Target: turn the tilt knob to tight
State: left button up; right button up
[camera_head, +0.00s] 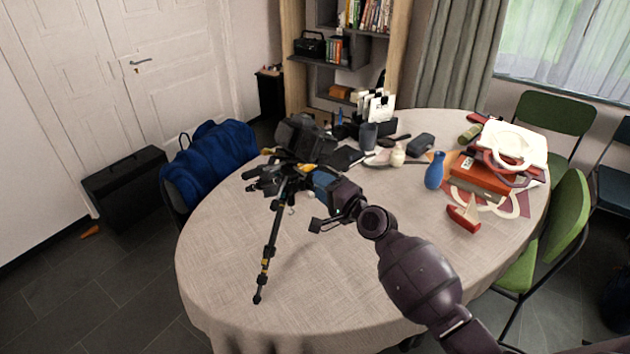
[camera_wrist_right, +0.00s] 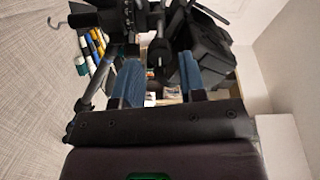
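The black tripod (camera_head: 268,235) with yellow bands stands on the round table. Its head (camera_head: 268,172) has several dark levers and knobs. My right gripper (camera_head: 318,184) reaches in from the right, close to the tripod head. In the right wrist view, its two blue fingers (camera_wrist_right: 158,82) stand apart with a gap between them. Dark round knob-like parts (camera_wrist_right: 158,55) show beyond and between the fingertips. I cannot tell whether they touch the fingers, or which one is the tilt knob. The knob's tight or loose setting is not readable. My left gripper is not in view.
The table (camera_head: 225,275) is clear at the front and left. A black bag (camera_head: 305,138) sits behind the tripod. Green chairs (camera_head: 565,225) flank the table.

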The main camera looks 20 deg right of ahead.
jog(key=v, duration=0.7)
jog(key=shift+s, duration=0.2)
jog(key=shift+d, duration=0.1)
jog(key=s+d+f+n+g+h, duration=0.1)
jog(key=s+f+n+g+h, duration=0.1)
jog(key=s+f+n, duration=0.4)
jog(key=s+d+f+n+g+h, duration=0.1)
jog(key=s+f+n+g+h, duration=0.2)
jog(key=s+f, duration=1.1)
jog(key=s+n+h, duration=0.2)
jog(key=s+n, duration=0.1)
jog(key=s, duration=0.3)
jog(key=shift+s+d+n, duration=0.2)
jog(key=shift+d+n, duration=0.15)
jog(key=shift+n, duration=0.05)
jog(key=shift+f, duration=0.1)
